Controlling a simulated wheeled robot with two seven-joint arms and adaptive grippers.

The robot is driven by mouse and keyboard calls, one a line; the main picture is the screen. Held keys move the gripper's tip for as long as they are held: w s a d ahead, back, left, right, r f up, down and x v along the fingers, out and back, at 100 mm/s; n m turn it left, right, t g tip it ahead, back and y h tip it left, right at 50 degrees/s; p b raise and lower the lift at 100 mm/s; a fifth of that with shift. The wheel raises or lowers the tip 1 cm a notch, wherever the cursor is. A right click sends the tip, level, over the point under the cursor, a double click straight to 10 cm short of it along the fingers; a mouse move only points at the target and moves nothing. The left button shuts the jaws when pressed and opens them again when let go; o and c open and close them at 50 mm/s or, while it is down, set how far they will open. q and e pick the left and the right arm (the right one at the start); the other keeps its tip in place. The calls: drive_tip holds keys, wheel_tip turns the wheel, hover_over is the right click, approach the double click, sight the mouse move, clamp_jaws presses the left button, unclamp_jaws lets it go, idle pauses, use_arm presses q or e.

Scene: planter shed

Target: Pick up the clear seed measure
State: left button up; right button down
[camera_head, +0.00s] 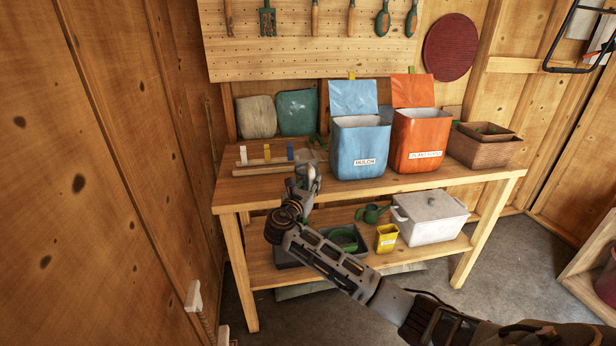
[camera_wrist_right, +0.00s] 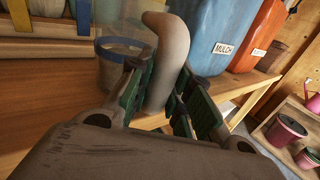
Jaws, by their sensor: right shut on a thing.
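The clear seed measure (camera_wrist_right: 112,72) is a see-through cup with a blue rim, upright just left of my fingers in the right wrist view. A thick, curved beige handle (camera_wrist_right: 170,55) rises beside it, its top bending toward the cup. My right gripper (camera_wrist_right: 158,100) is shut on this handle, a dark green finger on each side. The join of handle and cup is partly hidden. In the head view my right gripper (camera_head: 308,176) is at the bench's front edge, and I cannot make out the measure clearly there. My left gripper is not in view.
The wooden bench (camera_head: 400,186) holds a rack with white, yellow and blue markers (camera_head: 262,168), a blue mulch bag (camera_head: 358,140), an orange bag (camera_head: 418,135) and wooden boxes (camera_head: 484,150). A white lidded bin (camera_head: 430,215) and yellow tin (camera_head: 387,238) stand on the lower shelf.

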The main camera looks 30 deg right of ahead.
sight(311, 169)
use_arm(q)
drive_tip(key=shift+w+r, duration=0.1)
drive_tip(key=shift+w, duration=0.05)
use_arm(e)
drive_tip(key=shift+r, duration=0.15)
drive_tip(key=shift+r, duration=0.8)
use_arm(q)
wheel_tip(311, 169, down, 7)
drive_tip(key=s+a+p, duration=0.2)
use_arm(e)
drive_tip(key=shift+r, duration=4.1)
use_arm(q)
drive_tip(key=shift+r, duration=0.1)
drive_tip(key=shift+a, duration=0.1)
use_arm(e)
drive_tip(key=shift+a, duration=0.15)
